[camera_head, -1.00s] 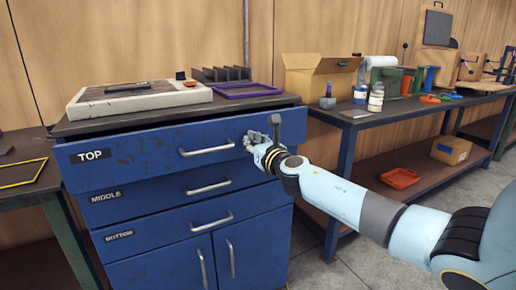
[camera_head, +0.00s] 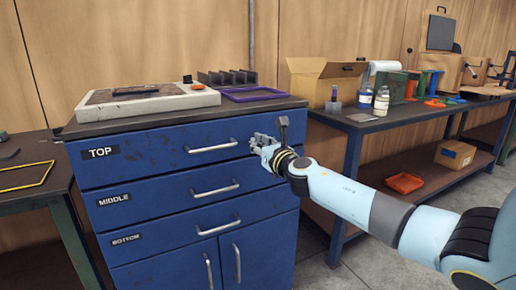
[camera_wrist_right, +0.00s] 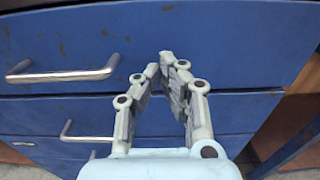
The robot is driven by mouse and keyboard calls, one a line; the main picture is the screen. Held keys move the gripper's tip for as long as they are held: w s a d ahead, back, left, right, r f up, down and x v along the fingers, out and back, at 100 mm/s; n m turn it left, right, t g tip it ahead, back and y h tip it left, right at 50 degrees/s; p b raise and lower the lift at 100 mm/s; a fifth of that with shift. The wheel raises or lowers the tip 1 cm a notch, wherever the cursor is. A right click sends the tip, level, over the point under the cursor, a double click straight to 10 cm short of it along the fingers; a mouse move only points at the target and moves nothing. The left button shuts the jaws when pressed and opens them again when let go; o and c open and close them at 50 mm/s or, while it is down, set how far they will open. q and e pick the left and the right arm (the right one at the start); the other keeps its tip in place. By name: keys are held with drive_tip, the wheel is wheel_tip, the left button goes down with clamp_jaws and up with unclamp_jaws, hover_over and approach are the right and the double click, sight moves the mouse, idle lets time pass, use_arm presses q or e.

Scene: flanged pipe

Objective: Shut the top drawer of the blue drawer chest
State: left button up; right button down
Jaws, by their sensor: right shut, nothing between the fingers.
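The blue drawer chest (camera_head: 185,225) stands at the left centre in the head view. Its top drawer (camera_head: 160,155), labelled TOP, looks about level with the middle drawer (camera_head: 160,200) below; a small gap is hard to rule out. The top handle (camera_head: 212,147) is a silver bar, which also shows in the right wrist view (camera_wrist_right: 62,76). My right gripper (camera_head: 254,143) is shut and empty at the right part of the top drawer's front, right of the handle. In the wrist view its fingertips (camera_wrist_right: 166,60) meet before the blue front; contact is unclear. My left gripper is out of view.
On the chest top lie a white panel (camera_head: 145,103), a purple tray (camera_head: 258,95) and a dark rack (camera_head: 228,78). A workbench (camera_head: 352,126) with a cardboard box (camera_head: 308,85) and bottles stands to the right. A side table (camera_head: 30,200) stands to the left.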

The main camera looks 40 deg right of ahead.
drive_tip(key=p+v, duration=0.1)
drive_tip(key=v, duration=0.9)
drive_tip(key=shift+s+f, duration=0.2)
drive_tip(key=shift+s, duration=0.15)
drive_tip(key=s+a+f+m+g, duration=0.1)
drive_tip(key=s+f+m+g, duration=0.4)
drive_tip(key=f, duration=0.6)
drive_tip(key=s+a+f+m+g, duration=0.1)
drive_tip(key=s+f+m, duration=0.2)
drive_tip(key=s+f, duration=0.6)
drive_tip(key=s+a+f+m+g, duration=0.1)
drive_tip(key=s+f+m+g, duration=0.25)
drive_tip(key=f, duration=0.85)
drive_tip(key=s+a+f+m+g+y, duration=0.1)
drive_tip(key=s+a+f+m, duration=0.3)
drive_tip(key=s, duration=0.7)
drive_tip(key=s+a+f+m+g+y, duration=0.1)
drive_tip(key=s+a+f+m+g, duration=0.3)
drive_tip(key=s+f+m, duration=0.3)
drive_tip(key=s+a+f+m+g+y, duration=0.1)
drive_tip(key=s+a+f+m, duration=0.3)
drive_tip(key=s+m, duration=0.6)
drive_tip(key=s+f+g, duration=0.1)
drive_tip(key=s+f, duration=0.1)
drive_tip(key=s, duration=0.2)
drive_tip(key=shift+s+f+m, duration=0.3)
drive_tip(key=shift+f+m, duration=0.05)
drive_tip(key=shift+f, duration=0.05)
